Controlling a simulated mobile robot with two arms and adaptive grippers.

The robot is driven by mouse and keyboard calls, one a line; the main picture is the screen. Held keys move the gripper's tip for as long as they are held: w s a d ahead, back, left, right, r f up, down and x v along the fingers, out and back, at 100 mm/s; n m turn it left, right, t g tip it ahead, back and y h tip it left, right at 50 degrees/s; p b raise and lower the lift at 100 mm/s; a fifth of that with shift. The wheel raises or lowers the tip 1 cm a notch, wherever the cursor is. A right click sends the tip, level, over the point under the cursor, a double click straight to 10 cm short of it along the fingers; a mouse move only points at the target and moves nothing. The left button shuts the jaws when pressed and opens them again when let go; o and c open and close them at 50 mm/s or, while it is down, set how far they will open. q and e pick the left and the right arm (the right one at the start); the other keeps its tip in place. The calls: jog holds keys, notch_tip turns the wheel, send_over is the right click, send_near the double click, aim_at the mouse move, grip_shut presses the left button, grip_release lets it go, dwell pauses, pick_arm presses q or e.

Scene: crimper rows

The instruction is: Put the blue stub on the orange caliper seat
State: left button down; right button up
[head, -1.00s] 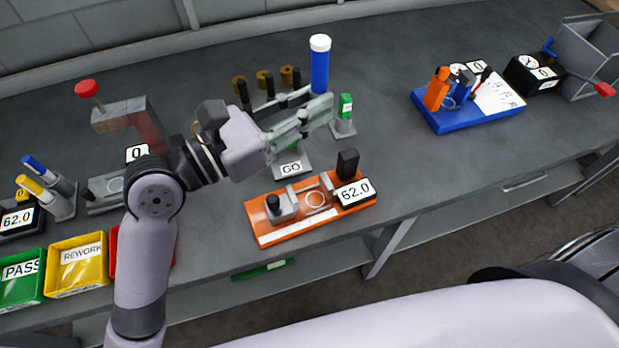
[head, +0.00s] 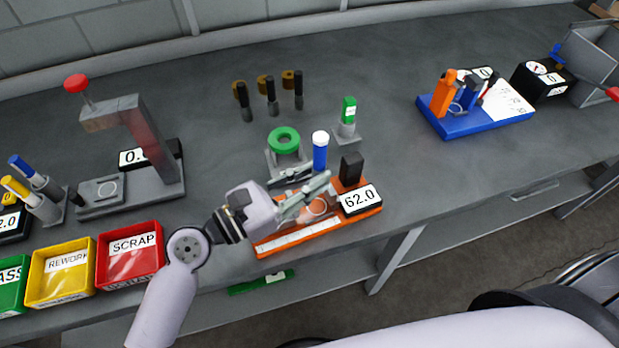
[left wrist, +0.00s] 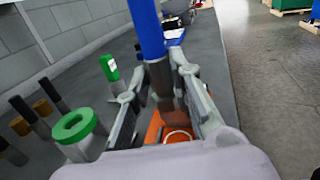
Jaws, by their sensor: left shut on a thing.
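My left gripper (head: 316,188) is shut on the blue stub (head: 320,152), which is upright with a white top. The stub also shows in the left wrist view (left wrist: 147,30), rising between the fingers (left wrist: 163,85). The orange caliper (head: 300,239) lies on the bench beneath the gripper. Its ring-marked seat (head: 316,207) shows just below the fingers, and the ring also shows in the left wrist view (left wrist: 177,137). The fingers hide the stub's lower end in the head view, so I cannot tell whether it touches the seat. My right gripper is not in view.
A dark block (head: 350,168) and the 62.0 display (head: 360,198) stand close right of the gripper. Behind are a green ring gauge (head: 284,140) and a green-topped post (head: 348,112). A red-knobbed press (head: 140,130) and the scrap bin (head: 130,254) are left.

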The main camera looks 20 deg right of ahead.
pick_arm(q)
jog(key=shift+f, duration=0.45)
jog(key=c, duration=1.4)
grip_release()
